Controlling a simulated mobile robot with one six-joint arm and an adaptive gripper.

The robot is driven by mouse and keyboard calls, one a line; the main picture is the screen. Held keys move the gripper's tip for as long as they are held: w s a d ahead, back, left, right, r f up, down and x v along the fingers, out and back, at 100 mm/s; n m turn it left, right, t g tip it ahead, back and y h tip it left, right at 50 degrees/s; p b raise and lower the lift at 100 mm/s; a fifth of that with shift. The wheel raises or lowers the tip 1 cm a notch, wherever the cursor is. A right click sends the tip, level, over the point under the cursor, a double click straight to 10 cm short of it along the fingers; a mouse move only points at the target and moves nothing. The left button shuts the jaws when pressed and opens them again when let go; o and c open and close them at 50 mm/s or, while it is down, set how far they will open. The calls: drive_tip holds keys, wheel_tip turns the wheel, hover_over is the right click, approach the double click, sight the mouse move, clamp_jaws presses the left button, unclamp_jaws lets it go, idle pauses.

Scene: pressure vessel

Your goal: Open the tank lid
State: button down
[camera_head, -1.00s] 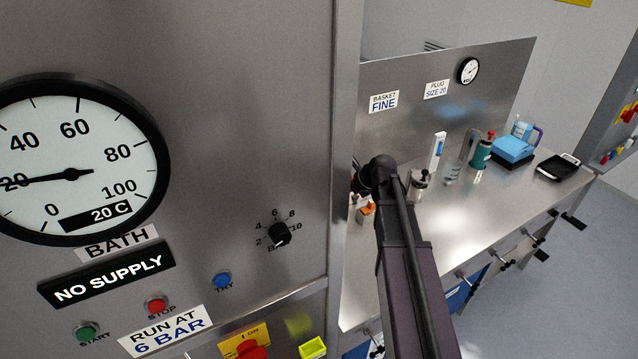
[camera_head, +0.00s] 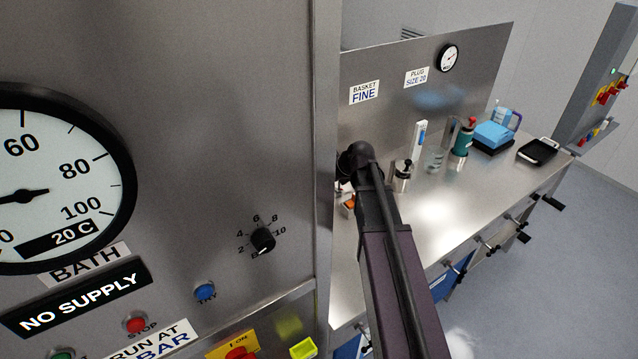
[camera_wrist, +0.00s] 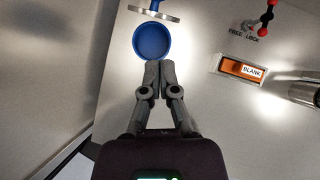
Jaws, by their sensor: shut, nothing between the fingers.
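I cannot make out a tank lid for certain in either view. In the wrist view my gripper (camera_wrist: 153,68) is shut and empty, with its fingertips at the lower edge of a round blue piece (camera_wrist: 152,42); whether they touch it is unclear. A metal disc with a blue stem (camera_wrist: 153,14) is just beyond the blue piece. In the head view my arm reaches over the steel bench (camera_head: 440,225), and the gripper is hidden behind the edge of the steel panel.
An orange block marked BLANK (camera_wrist: 242,69) and a FREE/LOCK label (camera_wrist: 244,32) lie right of my gripper. The steel panel (camera_head: 220,100), with its gauge and NO SUPPLY sign (camera_head: 75,297), fills the left. A blue box (camera_head: 492,135) and black tray (camera_head: 537,151) stand farther along the bench.

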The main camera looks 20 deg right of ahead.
drive_tip(key=b+x, duration=0.2)
drive_tip(key=x, duration=0.2)
drive_tip(key=b+x, duration=0.3)
drive_tip(key=x, duration=0.1)
drive_tip(key=w+b+x, duration=0.1)
drive_tip(key=b+x, duration=0.2)
drive_tip(key=x, duration=0.1)
drive_tip(key=shift+a+r, duration=0.3)
drive_tip(key=shift+r, duration=0.1)
drive_tip(key=shift+w+a+b, duration=0.15)
drive_tip(key=shift+a+b, duration=0.2)
drive_tip(key=shift+a, duration=0.1)
drive_tip(key=shift+w+a+r, duration=0.1)
drive_tip(key=shift+a, duration=0.05)
